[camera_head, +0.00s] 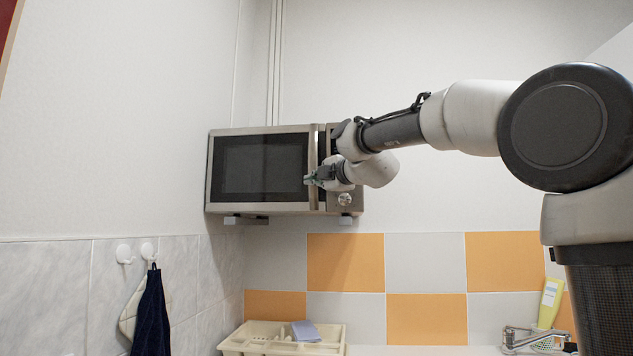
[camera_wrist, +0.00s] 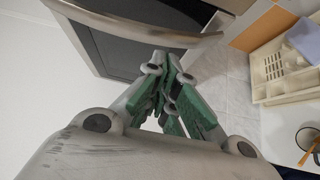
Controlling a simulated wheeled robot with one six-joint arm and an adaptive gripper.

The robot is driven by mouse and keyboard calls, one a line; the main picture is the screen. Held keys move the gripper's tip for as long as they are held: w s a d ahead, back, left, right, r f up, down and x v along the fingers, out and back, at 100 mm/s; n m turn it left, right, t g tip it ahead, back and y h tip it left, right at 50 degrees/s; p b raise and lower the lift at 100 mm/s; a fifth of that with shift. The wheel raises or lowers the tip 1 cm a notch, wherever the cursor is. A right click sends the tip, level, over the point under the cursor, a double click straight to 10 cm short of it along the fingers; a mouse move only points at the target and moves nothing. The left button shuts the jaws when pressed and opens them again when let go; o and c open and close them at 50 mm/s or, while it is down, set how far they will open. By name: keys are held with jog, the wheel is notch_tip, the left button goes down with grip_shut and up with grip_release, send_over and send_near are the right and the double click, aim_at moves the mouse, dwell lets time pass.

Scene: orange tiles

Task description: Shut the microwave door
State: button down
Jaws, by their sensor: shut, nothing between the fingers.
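The microwave (camera_head: 260,130) is a silver box with a dark glass door (camera_head: 262,168), mounted on the wall at the back. The door faces me and looks shut or nearly shut; I cannot tell whether a small gap remains at its right edge. Its curved silver handle (camera_wrist: 150,38) crosses the top of the wrist view, with the dark door glass (camera_wrist: 120,58) below it. My gripper (camera_head: 309,180) is shut and empty at the door's right edge by the handle. In the wrist view its green-padded fingertips (camera_wrist: 168,62) are close to the handle; contact is unclear.
A cream dish rack (camera_head: 240,344) with a blue sponge (camera_head: 305,331) stands below the microwave. A tap (camera_head: 525,338) and a yellow bottle (camera_head: 550,302) are at lower right. A dark towel (camera_head: 152,315) hangs on the left wall. The space before the microwave's left half is clear.

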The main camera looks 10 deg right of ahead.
jog(key=d+v, duration=0.1)
jog(key=v, duration=0.9)
jog(key=s+d+f+m+g+h, duration=0.1)
jog(key=s+f+m+g, duration=0.3)
jog(key=f+m, duration=0.5)
jog(key=s+d+f+m+g, duration=0.1)
jog(key=s+f+m+g, duration=0.25)
jog(key=f, duration=0.85)
jog(key=s+d+f+m+g+h, duration=0.1)
jog(key=s+d+f+m, duration=0.2)
jog(key=s+f, duration=0.3)
jog(key=s+d+f+m+g+h, duration=0.2)
jog(key=s+d+f, duration=0.4)
jog(key=s, duration=0.5)
jog(key=s+d+f+m+g+h, duration=0.2)
jog(key=s+d+f+m, duration=0.2)
jog(key=s+f, duration=0.3)
jog(key=shift+s+d+f, duration=0.2)
jog(key=shift+s+d, duration=0.1)
jog(key=shift+s, duration=0.45)
jog(key=shift+m, duration=0.25)
